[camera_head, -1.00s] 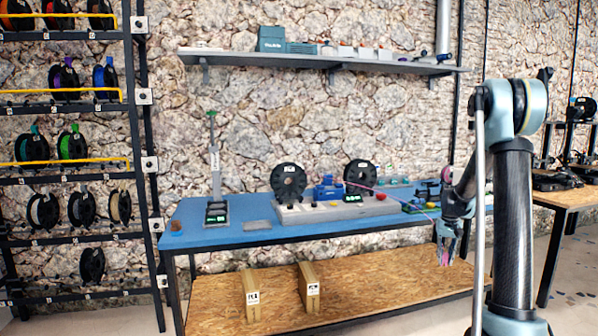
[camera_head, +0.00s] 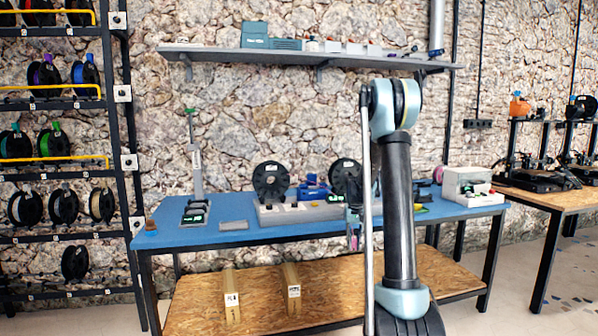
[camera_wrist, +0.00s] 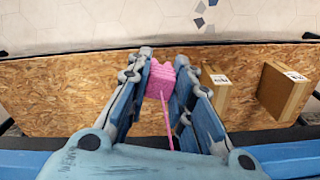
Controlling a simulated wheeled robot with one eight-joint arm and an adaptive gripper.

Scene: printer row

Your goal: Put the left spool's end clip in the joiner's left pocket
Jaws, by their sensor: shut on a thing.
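My gripper (camera_wrist: 164,62) is shut on a ribbed pink clip (camera_wrist: 160,80), with a thin pink strand trailing from it toward the wrist. In the head view my gripper (camera_head: 354,236) hangs in front of the table's front edge, below the tabletop. The left spool (camera_head: 270,180), black, stands on a pale grey base (camera_head: 290,214) on the blue tabletop. The right black spool (camera_head: 345,176) is partly hidden by my arm. A blue device (camera_head: 314,188), perhaps the joiner, sits between the spools. Its pockets are too small to make out.
A scale-like device (camera_head: 195,210) and a flat grey plate (camera_head: 234,225) lie at the table's left. A white box machine (camera_head: 468,188) stands at its right end. Two cardboard boxes (camera_head: 231,298) stand on the lower wooden shelf. My arm hides part of the tabletop's right side.

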